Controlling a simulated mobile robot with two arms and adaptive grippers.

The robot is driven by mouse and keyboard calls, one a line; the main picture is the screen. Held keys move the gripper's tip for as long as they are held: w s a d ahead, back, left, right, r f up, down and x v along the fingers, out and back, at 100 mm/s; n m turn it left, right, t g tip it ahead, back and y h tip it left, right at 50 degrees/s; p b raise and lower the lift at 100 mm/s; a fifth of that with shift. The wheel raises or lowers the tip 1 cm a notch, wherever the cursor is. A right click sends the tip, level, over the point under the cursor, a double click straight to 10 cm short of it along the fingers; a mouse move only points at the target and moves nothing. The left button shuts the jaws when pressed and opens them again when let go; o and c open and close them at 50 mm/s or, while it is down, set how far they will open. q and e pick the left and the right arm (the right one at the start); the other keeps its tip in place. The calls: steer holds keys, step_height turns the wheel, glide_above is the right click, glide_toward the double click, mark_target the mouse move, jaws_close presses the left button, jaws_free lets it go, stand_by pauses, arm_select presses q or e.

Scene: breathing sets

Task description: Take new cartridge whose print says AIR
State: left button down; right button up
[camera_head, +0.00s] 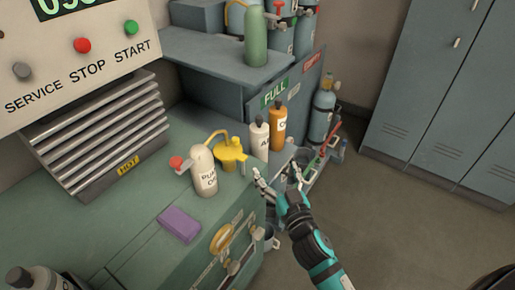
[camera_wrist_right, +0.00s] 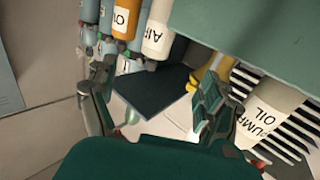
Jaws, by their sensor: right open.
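In the right wrist view the white cartridge (camera_wrist_right: 159,30) shows the print AIR. My left gripper is not in view.
A PUMP OIL bottle (camera_head: 204,172), a yellow can (camera_head: 230,155) and a purple sponge (camera_head: 180,224) are on the workbench (camera_head: 120,235). A cabinet marked FULL (camera_head: 275,92) and gas cylinders (camera_head: 322,112) stand behind. Open floor (camera_head: 400,225) lies to the right.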

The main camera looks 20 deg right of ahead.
mark_target(262, 140)
steer(key=w, duration=1.1)
steer(key=shift+w+d+p, duration=0.15)
steer(key=shift+d+p, duration=0.15)
steer(key=shift+p, duration=0.1)
steer(key=w, duration=0.5)
steer(key=shift+w+f, duration=0.3)
steer(key=shift+w, duration=0.05)
steer(key=shift+d+r, duration=0.1)
steer(key=c, duration=1.5)
